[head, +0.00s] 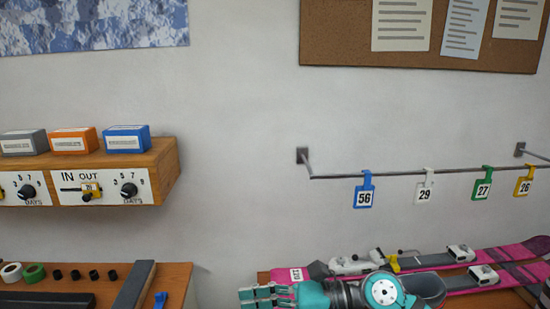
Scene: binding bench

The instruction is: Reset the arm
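One of my arms, teal and dark grey with a round white joint cap, shows at the bottom edge of the head view, right of centre. It appears to be my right arm. Its gripper (262,296) points left, in front of the pink skis. The gripper is partly cut off by the lower edge, and I cannot tell if its fingers are open or shut. I see nothing clearly held in it. My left gripper is not in view.
Pink skis (511,278) with bindings lie on a wooden bench behind my arm. A wall rail (400,173) carries numbered tags. A wooden shelf unit (168,170) with dials and boxes is at left, above a bench with black bars (133,285). The wall between is clear.

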